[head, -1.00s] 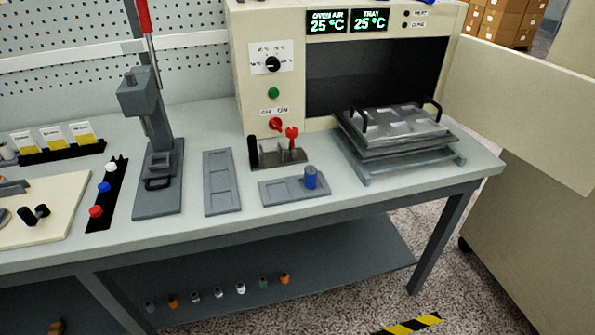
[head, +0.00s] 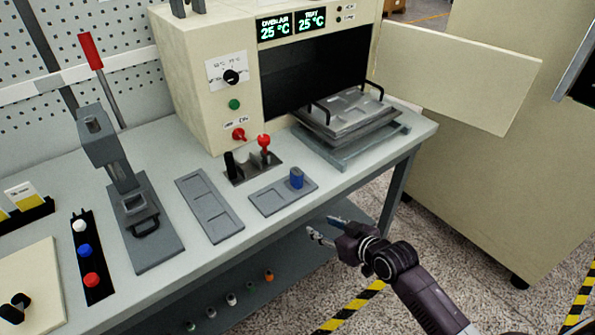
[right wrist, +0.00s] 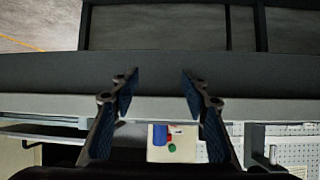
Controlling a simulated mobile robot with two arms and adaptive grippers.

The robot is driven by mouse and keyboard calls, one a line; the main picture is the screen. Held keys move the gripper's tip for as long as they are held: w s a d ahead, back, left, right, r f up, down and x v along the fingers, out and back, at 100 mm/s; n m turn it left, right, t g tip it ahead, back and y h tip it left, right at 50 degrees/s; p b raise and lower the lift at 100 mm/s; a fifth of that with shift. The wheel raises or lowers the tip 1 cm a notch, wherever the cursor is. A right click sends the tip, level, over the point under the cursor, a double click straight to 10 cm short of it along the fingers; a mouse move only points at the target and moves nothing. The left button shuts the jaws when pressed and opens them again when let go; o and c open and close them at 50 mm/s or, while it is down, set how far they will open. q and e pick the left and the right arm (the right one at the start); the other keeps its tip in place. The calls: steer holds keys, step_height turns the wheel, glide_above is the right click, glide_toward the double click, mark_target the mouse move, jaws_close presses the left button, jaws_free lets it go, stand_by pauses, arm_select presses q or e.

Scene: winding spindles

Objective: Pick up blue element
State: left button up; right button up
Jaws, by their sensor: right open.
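The blue element (head: 297,178) is a small blue cylinder standing upright at the right end of a small grey tray (head: 268,203) on the bench. My right gripper (head: 324,229) is open and empty, in front of the bench's front edge and below and right of the blue element, apart from it. In the right wrist view a small blue shape (right wrist: 160,134), which looks like the blue element, shows beyond the open fingers (right wrist: 160,84). My left gripper is out of view.
The oven (head: 205,95) stands behind, with its door (head: 460,75) open to the right. A metal mould (head: 345,115) sits before its opening. A red-knobbed fixture (head: 255,168), an empty grey tray (head: 210,205) and a lever press (head: 140,225) stand nearby.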

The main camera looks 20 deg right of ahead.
mark_target(298, 172)
steer(key=w+r, duration=0.2)
steer(key=r, duration=0.2)
steer(key=w+a+r+t+y, duration=0.1)
steer(key=w+r, duration=0.1)
steer(key=r, duration=0.2)
steer(key=w+a+r+n+t+p, duration=0.1)
steer(key=w+r, duration=0.2)
steer(key=r, duration=0.2)
steer(key=shift+a+y, duration=0.1)
steer(key=shift+y, duration=0.3)
steer(key=p+x, duration=0.1)
steer(key=x, duration=0.3)
steer(key=shift+w+f, duration=0.2)
steer(key=shift+w, duration=0.1)
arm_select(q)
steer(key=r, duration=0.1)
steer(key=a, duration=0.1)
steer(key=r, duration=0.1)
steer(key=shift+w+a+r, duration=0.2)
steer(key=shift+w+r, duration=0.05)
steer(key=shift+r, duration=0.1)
arm_select(e)
steer(key=shift+c, duration=0.4)
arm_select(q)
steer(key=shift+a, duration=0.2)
arm_select(e)
jaws_close()
